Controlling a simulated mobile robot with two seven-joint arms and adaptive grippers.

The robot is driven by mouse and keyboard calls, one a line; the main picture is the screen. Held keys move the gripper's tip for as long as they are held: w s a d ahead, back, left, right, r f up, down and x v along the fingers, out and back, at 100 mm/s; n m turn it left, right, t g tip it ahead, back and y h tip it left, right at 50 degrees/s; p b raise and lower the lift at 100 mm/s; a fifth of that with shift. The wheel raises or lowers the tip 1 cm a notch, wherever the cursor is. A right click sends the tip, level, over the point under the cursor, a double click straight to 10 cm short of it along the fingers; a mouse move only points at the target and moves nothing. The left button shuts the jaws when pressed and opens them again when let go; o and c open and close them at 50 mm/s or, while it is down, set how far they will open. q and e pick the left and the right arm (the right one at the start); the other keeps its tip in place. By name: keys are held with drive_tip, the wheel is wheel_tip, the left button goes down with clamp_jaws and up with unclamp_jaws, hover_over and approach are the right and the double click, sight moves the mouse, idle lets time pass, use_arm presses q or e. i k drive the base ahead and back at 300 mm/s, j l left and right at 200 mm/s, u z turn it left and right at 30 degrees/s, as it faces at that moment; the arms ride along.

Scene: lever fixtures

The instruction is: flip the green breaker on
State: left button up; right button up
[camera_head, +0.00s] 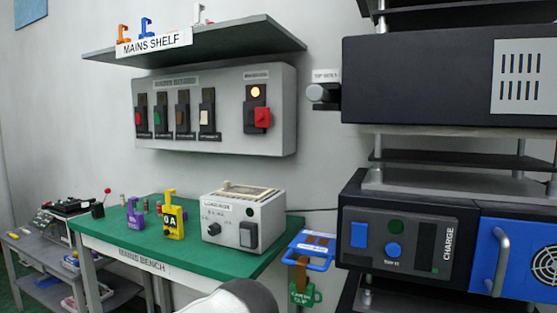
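The green breaker (158,116) is the second from the left in the row on the grey wall panel (285,140). Its small green lever sits in a black housing, and I cannot tell from its tilt whether it is up or down. A red breaker (138,118) is on its left. A brown breaker (182,117) and a cream breaker (205,117) are on its right. Farther right is a larger red switch (263,117) under a lit yellow lamp (255,92). Neither of my grippers is in view, and nothing covers the green breaker.
The mains shelf (250,37) juts out above the panel. Below is a green-topped bench (120,232) with a grey load box (243,218), a yellow padlock-like piece (173,215) and a purple one (134,213). A dark equipment rack (410,85) stands at the right.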

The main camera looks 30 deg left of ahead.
sight(158, 121)
drive_tip(key=j+u, duration=0.1)
drive_tip(key=u, duration=1.7)
drive_tip(key=i+j+z, duration=0.15)
drive_tip(key=j, duration=0.15)
drive_tip(key=i+j+z, duration=0.15)
drive_tip(key=j, duration=0.15)
drive_tip(key=i+j+z, duration=0.15)
drive_tip(key=j, duration=0.2)
drive_tip(key=i+j+z, duration=0.15)
drive_tip(key=j, duration=0.2)
drive_tip(key=j+z, duration=0.2)
drive_tip(key=j, duration=0.15)
drive_tip(key=i, duration=0.05)
